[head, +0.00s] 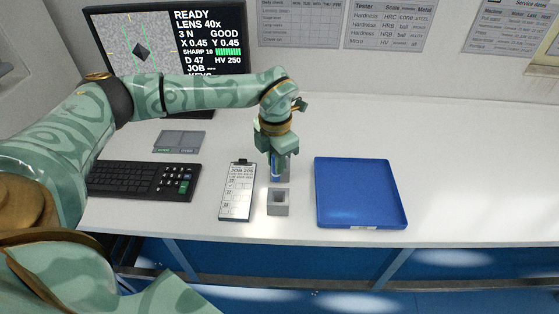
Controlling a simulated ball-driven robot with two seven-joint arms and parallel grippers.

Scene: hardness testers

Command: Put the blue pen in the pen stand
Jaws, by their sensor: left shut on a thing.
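My left gripper (277,163) points down over the white bench, just behind the pen stand. It is shut on the blue pen (275,171), which is roughly upright and mostly hidden by the fingers. The pen stand (278,203) is a small grey square block with a dark opening in its top, near the front of the bench. The pen's lower end shows slightly behind the stand in the picture; I cannot tell how high it is above the bench. My right gripper is not in view.
A clipboard (238,192) lies left of the stand and a blue tray (361,193) lies right. A black keyboard (144,181), a grey plate (179,141) and a monitor (170,45) are further left. The bench's right side is clear.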

